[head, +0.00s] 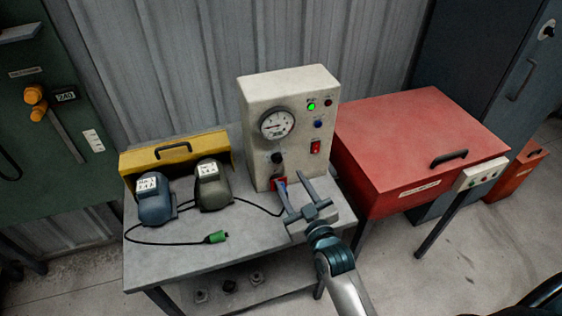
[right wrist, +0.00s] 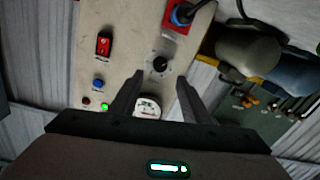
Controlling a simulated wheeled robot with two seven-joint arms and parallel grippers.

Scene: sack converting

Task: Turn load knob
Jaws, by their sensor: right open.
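The beige tester box (head: 262,95) stands on the grey bench. Its front has a black knob (head: 277,158) below the round gauge (head: 277,123). In the right wrist view the knob (right wrist: 160,64) sits on a pale dial with marks, just beyond and between the fingertips. The gauge (right wrist: 147,106) shows between the fingers. My right gripper (head: 293,181) is open and empty, in front of the box's lower front; its fingers also show in the right wrist view (right wrist: 161,76). No contact with the knob is visible. My left gripper is in neither view.
A red socket with a blue plug (right wrist: 182,14) is near the knob. A red switch (head: 315,147) and lit green lamp (head: 311,106) are on the box. Two motors (head: 156,200) (head: 213,186) and a green connector (head: 216,237) lie left. A red chest (head: 420,130) stands right.

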